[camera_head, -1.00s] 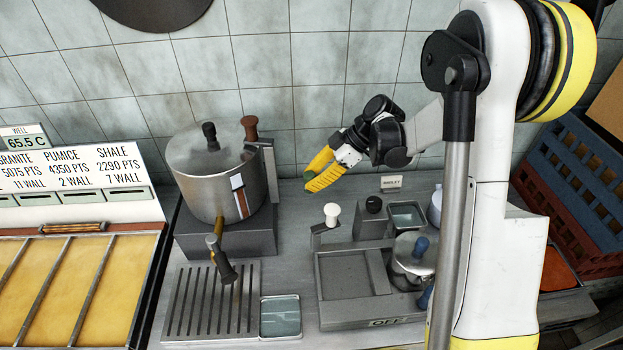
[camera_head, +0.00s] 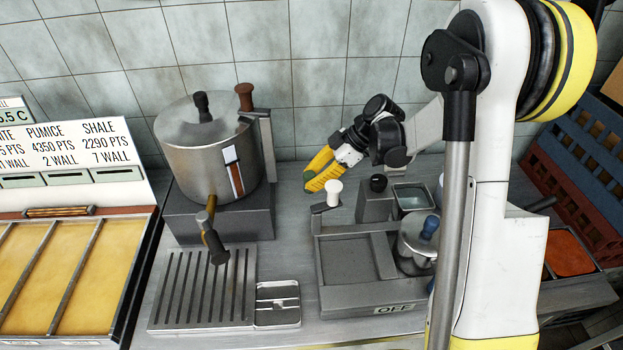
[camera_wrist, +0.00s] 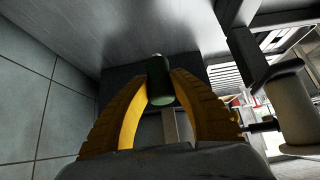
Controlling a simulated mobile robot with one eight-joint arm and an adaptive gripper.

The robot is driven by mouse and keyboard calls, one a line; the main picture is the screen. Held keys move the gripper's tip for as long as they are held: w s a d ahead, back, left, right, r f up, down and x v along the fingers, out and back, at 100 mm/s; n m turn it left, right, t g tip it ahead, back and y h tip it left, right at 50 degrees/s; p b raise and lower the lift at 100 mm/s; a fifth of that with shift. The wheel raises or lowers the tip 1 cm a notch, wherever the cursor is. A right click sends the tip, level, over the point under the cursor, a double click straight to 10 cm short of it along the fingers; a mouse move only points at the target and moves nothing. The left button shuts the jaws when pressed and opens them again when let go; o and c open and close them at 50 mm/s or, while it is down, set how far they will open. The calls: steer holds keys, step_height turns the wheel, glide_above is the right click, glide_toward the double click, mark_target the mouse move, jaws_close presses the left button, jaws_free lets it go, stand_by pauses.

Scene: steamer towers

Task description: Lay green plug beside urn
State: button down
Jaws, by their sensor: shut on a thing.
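The urn (camera_head: 190,160) is a large steel pot with a lid, a sight glass and a brass tap, standing on a grey plinth at the left of the head view. My gripper (camera_head: 316,176) has yellow fingers and is right of the urn, low over or near the counter. In the wrist view my gripper (camera_wrist: 160,92) is shut on the green plug (camera_wrist: 159,84), a dark green cylinder with a lighter tip. In the head view the plug is mostly hidden by the fingers. I cannot tell whether it touches the counter.
A white-knobbed lever (camera_head: 333,194) stands just in front of my gripper, on the grey machine (camera_head: 350,262). A slatted drip tray (camera_head: 202,290) and small steel tray (camera_head: 278,304) lie in front of the urn. The counter (camera_head: 287,215) is clear between urn and machine.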

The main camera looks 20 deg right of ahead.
steer(key=shift+f+b, duration=2.5)
steer(key=shift+f, duration=0.45)
steer(key=shift+f+b, duration=0.4)
steer(key=shift+f, duration=0.1)
steer(key=c, duration=1.1)
jaws_free()
steer(key=shift+c, duration=0.2)
steer(key=v, duration=1.2)
steer(key=shift+d, duration=0.1)
